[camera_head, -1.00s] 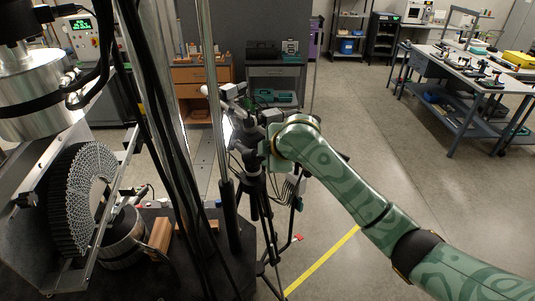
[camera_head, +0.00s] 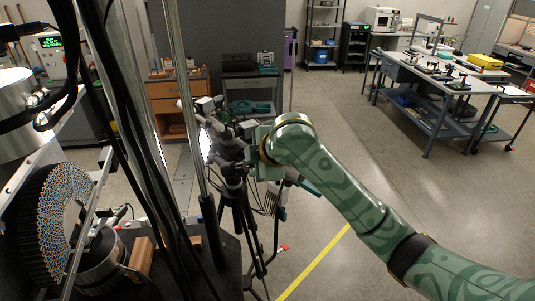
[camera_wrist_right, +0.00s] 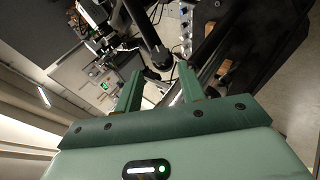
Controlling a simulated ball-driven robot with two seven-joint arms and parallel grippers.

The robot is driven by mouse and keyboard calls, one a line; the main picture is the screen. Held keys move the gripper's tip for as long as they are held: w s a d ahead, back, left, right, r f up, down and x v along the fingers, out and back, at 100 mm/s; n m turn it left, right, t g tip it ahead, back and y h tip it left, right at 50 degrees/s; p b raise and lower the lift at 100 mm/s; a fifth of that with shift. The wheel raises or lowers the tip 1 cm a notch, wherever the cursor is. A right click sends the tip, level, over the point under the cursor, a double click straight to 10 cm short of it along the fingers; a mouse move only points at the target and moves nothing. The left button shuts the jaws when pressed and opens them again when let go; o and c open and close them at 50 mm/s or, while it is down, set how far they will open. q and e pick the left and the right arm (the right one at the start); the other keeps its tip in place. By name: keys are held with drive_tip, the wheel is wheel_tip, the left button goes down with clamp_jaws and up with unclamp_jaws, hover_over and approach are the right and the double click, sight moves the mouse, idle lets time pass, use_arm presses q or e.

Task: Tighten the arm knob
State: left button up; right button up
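A black tripod (camera_head: 236,192) with a camera head and cables on top stands left of centre in the head view. In the right wrist view a dark handle ends in a rounded black knob (camera_wrist_right: 160,56), which appears just beyond and between the fingertips. I cannot tell whether it is the arm knob. My right gripper (camera_wrist_right: 160,70) is open, its two green fingers apart with nothing visibly clamped. In the head view my green right arm reaches to the tripod head, and its wrist hides the fingers. My left gripper is not in view.
A workbench (camera_head: 425,82) stands far right, and a wooden drawer cabinet (camera_head: 178,98) at the back. The floor right of the tripod is open, with a yellow line (camera_head: 316,262).

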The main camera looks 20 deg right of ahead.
drive_tip(key=v, duration=0.9)
drive_tip(key=shift+s+r, duration=0.2)
drive_tip(key=shift+s, duration=0.1)
drive_tip(key=shift+f, duration=0.1)
idle(1.4)
